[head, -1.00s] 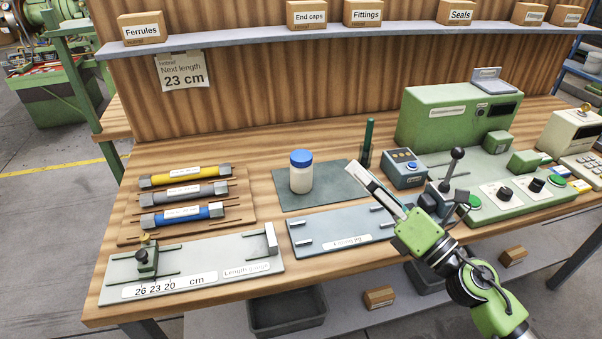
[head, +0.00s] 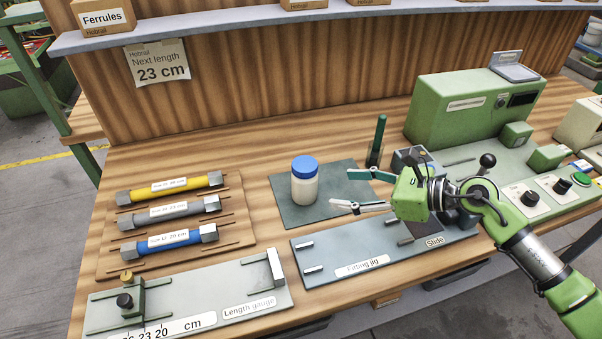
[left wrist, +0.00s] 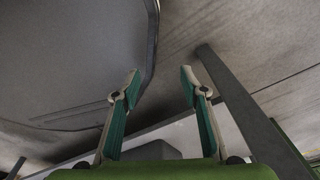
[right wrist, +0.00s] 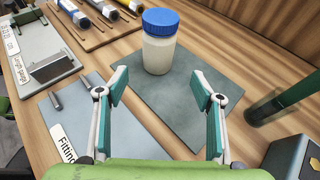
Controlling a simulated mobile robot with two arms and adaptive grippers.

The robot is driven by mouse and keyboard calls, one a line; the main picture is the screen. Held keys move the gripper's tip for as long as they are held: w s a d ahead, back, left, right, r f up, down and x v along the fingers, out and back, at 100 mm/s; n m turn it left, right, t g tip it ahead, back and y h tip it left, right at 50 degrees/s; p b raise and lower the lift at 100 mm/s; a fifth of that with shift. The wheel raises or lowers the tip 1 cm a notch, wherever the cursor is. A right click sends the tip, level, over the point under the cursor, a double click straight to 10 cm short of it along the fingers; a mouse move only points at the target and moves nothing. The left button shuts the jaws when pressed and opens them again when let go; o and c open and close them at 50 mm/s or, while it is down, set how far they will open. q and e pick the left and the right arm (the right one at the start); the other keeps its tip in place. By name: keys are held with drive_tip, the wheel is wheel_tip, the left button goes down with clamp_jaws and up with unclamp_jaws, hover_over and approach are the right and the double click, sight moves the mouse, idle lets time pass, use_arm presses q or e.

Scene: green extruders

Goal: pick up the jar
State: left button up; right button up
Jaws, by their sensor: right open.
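The jar (head: 304,186) is white with a blue lid and stands upright on a dark grey-green mat (head: 337,178) in the middle of the bench. It also shows in the right wrist view (right wrist: 160,50), beyond the fingertips and between their lines. My right gripper (head: 350,190) is open and empty, to the right of the jar and apart from it, with its fingers pointing at it. In the right wrist view its two fingers (right wrist: 159,92) are spread wide. My left gripper (left wrist: 160,80) is open and empty over the grey floor area, out of the head view.
A dark green cylinder (head: 377,140) stands upright at the mat's right. The fitting jig (head: 350,250) lies in front of the mat. Yellow, grey and blue tubes lie on a wooden rack (head: 230,235) at left. A green machine (head: 450,110) stands at right.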

sight(316, 187)
drive_tip(key=x, duration=0.3)
drive_tip(key=p+x, duration=0.1)
drive_tip(key=x, duration=0.2)
drive_tip(key=shift+s+a+r, duration=0.15)
drive_tip(key=shift+a+r, duration=0.05)
drive_tip(key=shift+a, duration=0.05)
drive_tip(key=shift+a+f, duration=0.2)
drive_tip(key=shift+a, duration=0.05)
drive_tip(key=shift+w+a+f, duration=0.1)
drive_tip(key=shift+w+a, duration=0.05)
drive_tip(key=shift+w, duration=0.1)
drive_tip(key=p+x, duration=0.2)
drive_tip(key=x, duration=0.2)
drive_tip(key=shift+w+a, duration=0.15)
drive_tip(key=shift+a, duration=0.1)
drive_tip(key=shift+w+a, duration=0.15)
drive_tip(key=shift+a, duration=0.05)
drive_tip(key=shift+c, duration=0.4)
use_arm(q)
drive_tip(key=s+r, duration=0.3)
drive_tip(key=shift+d, duration=0.25)
use_arm(e)
drive_tip(key=c, duration=1.4)
drive_tip(key=shift+c, duration=0.2)
